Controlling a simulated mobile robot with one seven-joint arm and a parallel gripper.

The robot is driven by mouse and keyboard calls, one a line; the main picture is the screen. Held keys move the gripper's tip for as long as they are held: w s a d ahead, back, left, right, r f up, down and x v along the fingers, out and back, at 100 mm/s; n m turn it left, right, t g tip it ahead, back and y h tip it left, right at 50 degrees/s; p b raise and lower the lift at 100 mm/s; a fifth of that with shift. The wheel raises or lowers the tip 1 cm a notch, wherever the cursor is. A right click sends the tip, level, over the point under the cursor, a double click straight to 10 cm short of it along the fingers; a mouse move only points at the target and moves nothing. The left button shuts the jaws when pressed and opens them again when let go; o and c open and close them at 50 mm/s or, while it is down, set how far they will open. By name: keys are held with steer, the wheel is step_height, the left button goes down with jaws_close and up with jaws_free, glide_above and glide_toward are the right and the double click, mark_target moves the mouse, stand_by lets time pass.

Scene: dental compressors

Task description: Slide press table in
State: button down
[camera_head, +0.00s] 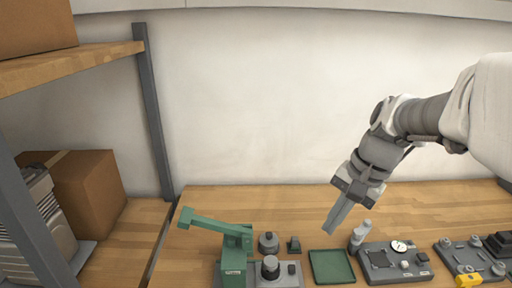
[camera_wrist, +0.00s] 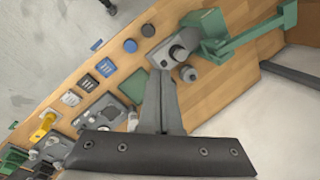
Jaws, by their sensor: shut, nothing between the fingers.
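A green press (camera_head: 235,255) with a long lever raised up and to the left stands at the front of the bench; it also shows at the top of the wrist view (camera_wrist: 208,28). A grey plate (camera_head: 290,280) with a dark round knob (camera_head: 270,265) reaches out from the press toward the right and looks like the press table; it also shows in the wrist view (camera_wrist: 163,57). My gripper (camera_head: 330,228) is shut and empty, above the bench to the right of the press. In the wrist view its fingertips (camera_wrist: 160,75) overlap the plate's near side, but the gap is unclear.
A green mat (camera_head: 331,267), a small grey cylinder (camera_head: 361,234) and a grey fixture with a dial (camera_head: 395,262) lie right of the press. Another fixture and a yellow part (camera_head: 468,280) are farther right. A shelf post (camera_head: 153,110) stands left.

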mark_target(272, 261)
steer(key=w+d+f+m+g+y+b, duration=0.1)
steer(key=w+d+f+m+y+b, duration=0.35)
steer(key=f, duration=0.65)
steer(key=w+d+f+m+y+b, duration=0.1)
steer(key=w+d+f+m+b, duration=0.1)
steer(key=w+d+f+m, duration=0.65)
steer(key=a+f+n, duration=0.1)
steer(key=a+f, duration=0.2)
steer(key=a+f+n, duration=0.1)
steer(key=a+f, duration=0.1)
steer(key=f, duration=0.1)
steer(key=s+a+f+n+b, duration=0.1)
steer(key=a+f, duration=0.2)
steer(key=shift+a, duration=0.3)
steer(key=a, duration=0.3)
steer(key=shift+w+a, duration=0.1)
steer(key=shift+a, duration=0.4)
steer(key=a, duration=1.2)
steer(key=shift+w+p, duration=0.2)
steer(key=shift+p, duration=0.2)
steer(key=shift+y, duration=0.25)
